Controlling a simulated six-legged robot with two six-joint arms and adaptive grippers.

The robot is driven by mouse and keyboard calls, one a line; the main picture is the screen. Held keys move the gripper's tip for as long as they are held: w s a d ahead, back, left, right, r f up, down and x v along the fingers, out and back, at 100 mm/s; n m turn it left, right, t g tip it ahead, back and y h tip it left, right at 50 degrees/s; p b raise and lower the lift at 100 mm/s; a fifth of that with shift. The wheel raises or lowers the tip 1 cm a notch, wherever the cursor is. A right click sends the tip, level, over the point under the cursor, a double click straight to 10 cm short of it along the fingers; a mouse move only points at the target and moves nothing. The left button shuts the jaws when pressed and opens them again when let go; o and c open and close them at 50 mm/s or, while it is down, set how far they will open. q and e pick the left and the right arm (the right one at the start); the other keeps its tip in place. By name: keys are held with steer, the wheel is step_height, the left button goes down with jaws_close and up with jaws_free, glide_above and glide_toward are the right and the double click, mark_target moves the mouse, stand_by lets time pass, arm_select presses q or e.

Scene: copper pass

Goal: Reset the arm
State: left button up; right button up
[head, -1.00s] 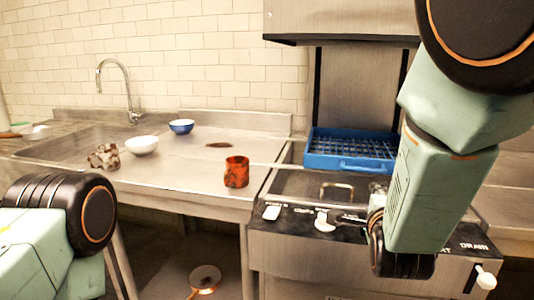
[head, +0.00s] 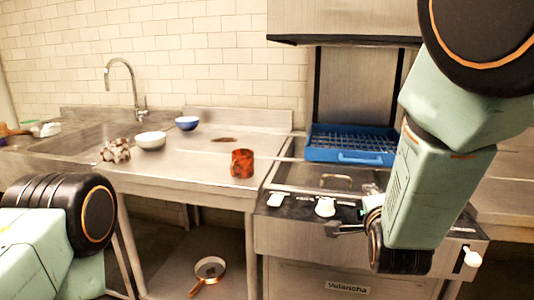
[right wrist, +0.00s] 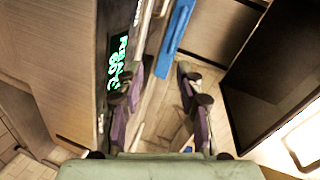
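My right arm hangs down on the right of the head view, in front of the dishwasher. My right gripper (right wrist: 162,100) shows in the right wrist view with its two fingers apart and nothing between them. In the head view it is mostly hidden behind my arm, low by the dishwasher's control panel (head: 290,203). A green lit display (right wrist: 117,62) sits close to one finger in the right wrist view. A link of my left arm shows at lower left in the head view. My left gripper is out of view.
A blue rack (head: 350,158) sits on the dishwasher. The steel counter (head: 195,165) holds an orange-brown mug (head: 242,163), a white bowl (head: 151,140), a blue bowl (head: 187,123) and a patterned object (head: 115,151). A copper pan (head: 210,268) lies on the lower shelf.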

steer(key=s+f+n+g+y, duration=0.1)
steer(key=s+f+n+g, duration=0.3)
steer(key=s+f+n, duration=0.55)
steer(key=s+f+n+g+y, duration=0.1)
steer(key=s+f+n+g, duration=0.45)
steer(key=f, duration=0.75)
steer(key=s+f+g, duration=0.1)
steer(key=s+f, duration=0.3)
steer(key=s, duration=0.4)
steer(key=s+f+n+g+y, duration=0.1)
steer(key=s+f, duration=0.3)
steer(key=s, duration=0.5)
steer(key=s+f+n+g, duration=0.1)
steer(key=s+f+g, duration=0.2)
steer(key=s, duration=0.6)
steer(key=shift+s+d+f, duration=0.2)
steer(key=shift+f, duration=0.7)
